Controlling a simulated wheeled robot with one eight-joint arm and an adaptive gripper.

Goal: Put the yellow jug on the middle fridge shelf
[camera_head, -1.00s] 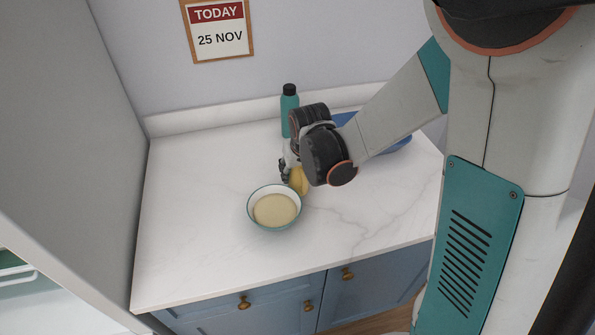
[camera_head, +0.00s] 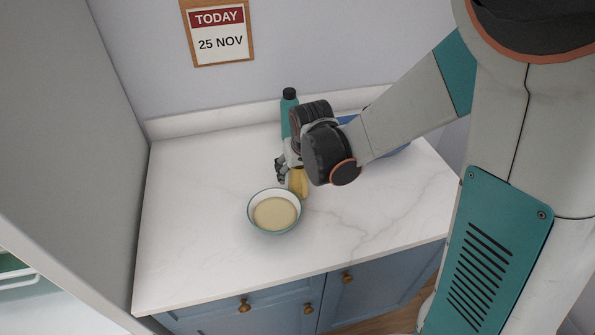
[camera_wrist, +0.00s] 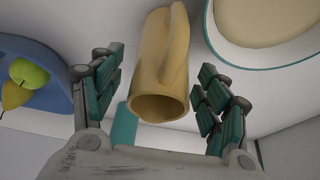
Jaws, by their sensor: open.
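The yellow jug (camera_head: 298,182) stands on the white counter just behind the bowl, mostly hidden by my gripper in the head view. In the wrist view the jug (camera_wrist: 160,75) lies between my two fingers, its open mouth facing the camera and its handle on the upper right. My gripper (camera_wrist: 157,90) is open, with a finger on each side of the jug; a gap shows on both sides. In the head view my gripper (camera_head: 285,172) is at the jug. The fridge's middle shelf cannot be made out; a pale edge at the lower left may be part of the fridge.
A bowl with cream-coloured contents (camera_head: 275,213) stands right in front of the jug. A teal bottle (camera_head: 289,112) is behind my gripper. A blue dish (camera_wrist: 40,75) holds green and yellow fruit. The counter's left side (camera_head: 190,210) is clear. A tall grey panel (camera_head: 75,130) borders it.

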